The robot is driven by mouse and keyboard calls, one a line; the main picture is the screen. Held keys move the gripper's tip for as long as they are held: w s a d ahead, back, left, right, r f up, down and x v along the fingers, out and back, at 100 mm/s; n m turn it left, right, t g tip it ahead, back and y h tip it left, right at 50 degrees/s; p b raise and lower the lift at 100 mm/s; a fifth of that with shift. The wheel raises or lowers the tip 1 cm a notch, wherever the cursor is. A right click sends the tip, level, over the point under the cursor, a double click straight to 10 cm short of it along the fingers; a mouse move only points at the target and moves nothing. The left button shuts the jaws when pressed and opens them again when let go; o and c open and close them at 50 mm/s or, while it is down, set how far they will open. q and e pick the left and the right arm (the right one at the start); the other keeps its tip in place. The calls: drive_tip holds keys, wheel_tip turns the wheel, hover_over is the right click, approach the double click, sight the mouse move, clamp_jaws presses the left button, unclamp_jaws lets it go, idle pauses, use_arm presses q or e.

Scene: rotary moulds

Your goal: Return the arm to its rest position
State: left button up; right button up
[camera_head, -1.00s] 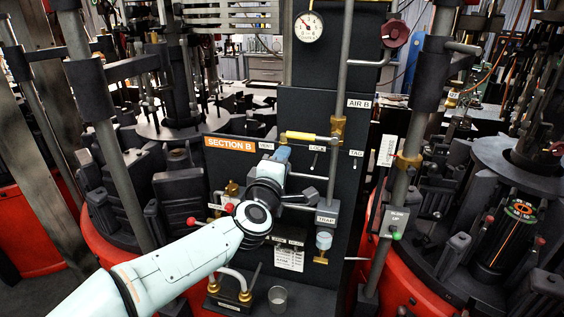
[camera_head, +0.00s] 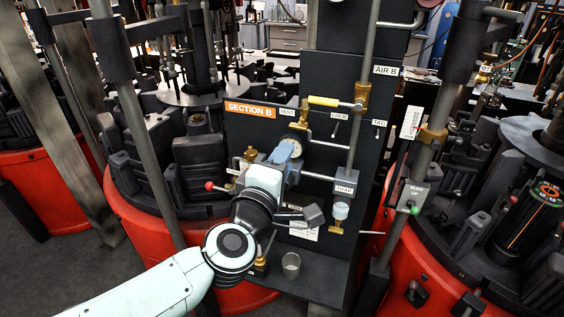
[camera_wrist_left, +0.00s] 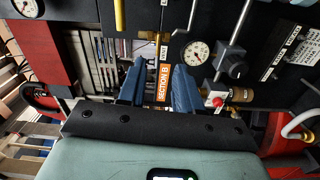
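My left arm comes in from the lower left in the head view. Its gripper (camera_head: 284,152) has blue fingers and is in front of the black panel (camera_head: 335,75), below the small gauge (camera_head: 297,138). In the left wrist view the two blue fingers of this gripper (camera_wrist_left: 159,76) stand apart with nothing held between them. The orange SECTION B label (camera_wrist_left: 164,82) shows through the gap, and it is also on the panel in the head view (camera_head: 250,110). I cannot tell the exact distance from fingers to panel. My right gripper is not in view.
A yellow-handled lever (camera_head: 325,101), a red-knobbed lever (camera_head: 212,186) and a clear-bowled trap (camera_head: 340,212) are close around the gripper. A cup (camera_head: 291,262) stands on the ledge below. Red-based mould machines flank the panel. Grey floor (camera_head: 60,262) is open at lower left.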

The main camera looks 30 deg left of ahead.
use_arm(q)
drive_tip(key=shift+s, duration=0.1)
idle(0.4)
drive_tip(key=w+d+f+m+g+h, duration=0.1)
drive_tip(key=w+f+m+g, duration=0.2)
drive_tip(key=f, duration=0.9)
drive_tip(key=w+d+f+m+g+h, duration=0.15)
drive_tip(key=w+f, duration=0.25)
drive_tip(key=f, duration=0.8)
drive_tip(key=s+d+f+m+g+h, duration=0.1)
drive_tip(key=s+f+m+g, duration=0.1)
drive_tip(key=f, duration=0.7)
drive_tip(key=s+d+f+m+g+h, duration=0.1)
drive_tip(key=f+m+g, duration=0.1)
drive_tip(key=f, duration=0.8)
drive_tip(key=s+d+f+m+g+h, duration=0.1)
drive_tip(key=s+d+f+m+g, duration=0.1)
drive_tip(key=s+f, duration=0.4)
drive_tip(key=s+d+f+m+g+h, duration=0.1)
drive_tip(key=s+d+f+m+g, duration=0.15)
drive_tip(key=s+f, duration=0.45)
drive_tip(key=s+d+f+m+g, duration=0.1)
drive_tip(key=s+d+f+g, duration=0.1)
drive_tip(key=s+f, duration=0.3)
drive_tip(key=s+d+f+m+g+h, duration=0.1)
drive_tip(key=s+f, duration=0.4)
drive_tip(key=s, duration=0.5)
drive_tip(key=shift+d+f+m+g+p, duration=0.35)
drive_tip(key=shift+d+g, duration=0.4)
drive_tip(key=shift+g, duration=0.45)
